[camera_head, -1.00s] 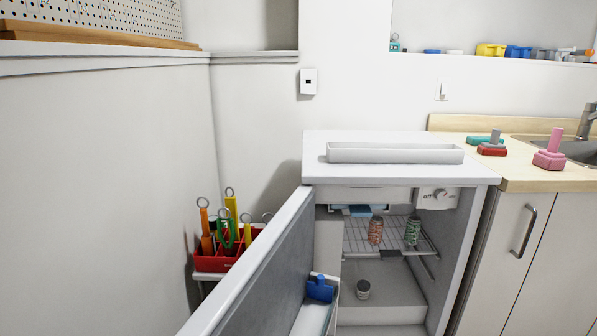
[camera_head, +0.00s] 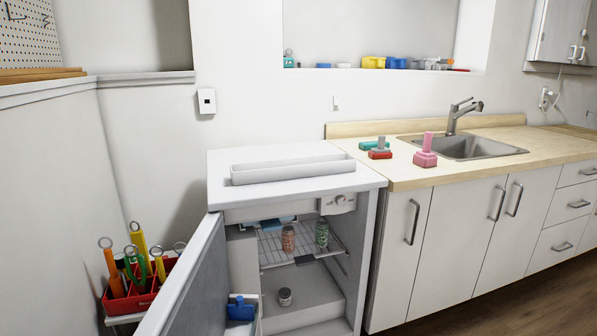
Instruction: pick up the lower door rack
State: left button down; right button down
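The small fridge stands with its door (camera_head: 190,283) swung open toward the left. A white door rack (camera_head: 258,316) sits low on the inside of the door, partly cut off by the bottom edge of the view. A blue object (camera_head: 240,309) is in or at this rack. A long white tray-like rack (camera_head: 292,170) lies on top of the fridge (camera_head: 228,195). Neither of my grippers is in view.
Inside the fridge, two cans (camera_head: 288,238) (camera_head: 321,233) stand on the wire shelf (camera_head: 270,250) and a small jar (camera_head: 285,296) stands below. A red tool caddy (camera_head: 118,305) is left of the door. A counter (camera_head: 440,177) with a sink is at right.

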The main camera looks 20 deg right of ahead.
aim_at(264, 170)
jog(key=i+l, duration=0.15)
jog(key=l, duration=0.15)
jog(key=i+l, duration=1.3)
